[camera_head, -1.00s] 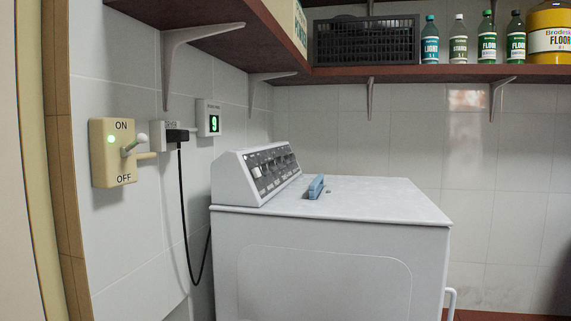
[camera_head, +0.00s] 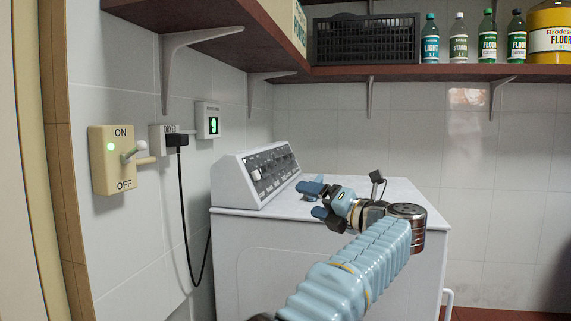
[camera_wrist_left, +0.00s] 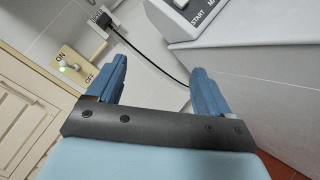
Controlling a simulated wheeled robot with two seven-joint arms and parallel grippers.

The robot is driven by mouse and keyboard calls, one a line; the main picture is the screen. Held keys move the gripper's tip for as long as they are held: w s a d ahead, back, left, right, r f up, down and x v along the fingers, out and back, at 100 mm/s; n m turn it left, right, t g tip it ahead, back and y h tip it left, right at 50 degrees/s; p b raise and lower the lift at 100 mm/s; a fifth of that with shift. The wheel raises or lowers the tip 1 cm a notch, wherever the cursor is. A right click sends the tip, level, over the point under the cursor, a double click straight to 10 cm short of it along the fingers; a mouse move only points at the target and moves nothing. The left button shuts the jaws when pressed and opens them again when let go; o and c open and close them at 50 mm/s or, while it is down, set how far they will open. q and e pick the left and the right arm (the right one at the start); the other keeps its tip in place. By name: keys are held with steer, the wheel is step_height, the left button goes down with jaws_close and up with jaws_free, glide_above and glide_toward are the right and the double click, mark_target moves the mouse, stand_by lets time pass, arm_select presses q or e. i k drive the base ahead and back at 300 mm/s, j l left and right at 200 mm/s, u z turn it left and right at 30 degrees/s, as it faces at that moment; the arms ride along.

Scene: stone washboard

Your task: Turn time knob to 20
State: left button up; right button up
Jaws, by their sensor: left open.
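The sloped control panel (camera_head: 238,180) of the white machine faces right and carries a row of small knobs (camera_head: 272,170). Their labels and settings are too small to read here, so I cannot tell which is the time knob. In the left wrist view, part of the panel (camera_wrist_left: 205,22) shows at the top with a "START" label. My left gripper (camera_head: 316,201) is open above the machine's top, to the right of the panel and apart from the knobs. In the left wrist view, nothing lies between its fingers (camera_wrist_left: 157,82). My right gripper is in neither view.
An ON/OFF switch box (camera_head: 111,159) with a green light is on the left wall. A black cord (camera_head: 183,220) hangs from a socket beside the machine. A shelf (camera_head: 440,74) with bottles and a black crate (camera_head: 366,40) runs above. The machine's top (camera_head: 408,188) is largely bare.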

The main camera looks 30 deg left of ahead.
mark_target(281, 162)
steer(key=i+j, duration=0.3)
steer(key=i, duration=0.15)
steer(key=i+j, duration=0.3)
steer(key=i, duration=0.15)
steer(key=i+j, duration=0.3)
steer(key=i, duration=0.2)
